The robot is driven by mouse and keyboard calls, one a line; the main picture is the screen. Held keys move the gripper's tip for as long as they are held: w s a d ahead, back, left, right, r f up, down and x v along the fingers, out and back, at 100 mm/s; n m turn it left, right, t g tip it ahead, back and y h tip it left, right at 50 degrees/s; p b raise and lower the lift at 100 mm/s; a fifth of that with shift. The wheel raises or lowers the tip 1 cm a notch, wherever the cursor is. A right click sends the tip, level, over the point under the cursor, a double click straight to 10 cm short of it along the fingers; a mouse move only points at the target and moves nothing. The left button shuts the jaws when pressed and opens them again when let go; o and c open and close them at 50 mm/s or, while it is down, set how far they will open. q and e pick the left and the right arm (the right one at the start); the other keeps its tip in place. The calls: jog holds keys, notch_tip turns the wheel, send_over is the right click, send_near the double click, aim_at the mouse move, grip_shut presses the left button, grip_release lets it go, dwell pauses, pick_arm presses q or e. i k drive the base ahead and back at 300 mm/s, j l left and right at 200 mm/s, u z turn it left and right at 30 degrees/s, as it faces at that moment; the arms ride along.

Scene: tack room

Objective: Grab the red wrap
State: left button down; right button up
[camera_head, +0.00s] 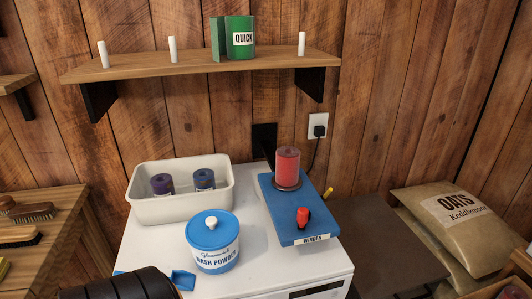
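The red wrap (287,168) is a rolled red cylinder. It stands upright on the round spindle plate of the blue winder (276,224), which sits on top of a white machine (160,240). A red knob (303,216) stands near the winder's front, above its label. A dark, ribbed rounded shape at the bottom left edge may be part of my arm; I cannot tell. Neither gripper's fingers show in the head view.
A cream bin (146,210) holds a purple roll (162,184) and a dark blue roll (204,179). A blue-lidded wash powder tub (212,242) stands in front of it. A shelf (205,66) with pegs hangs above. An oats sack (455,225) lies at right.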

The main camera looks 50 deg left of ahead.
aim_at(288, 157)
jog(key=u, duration=1.45)
jog(key=j+u, duration=0.15)
jog(key=j, duration=0.15)
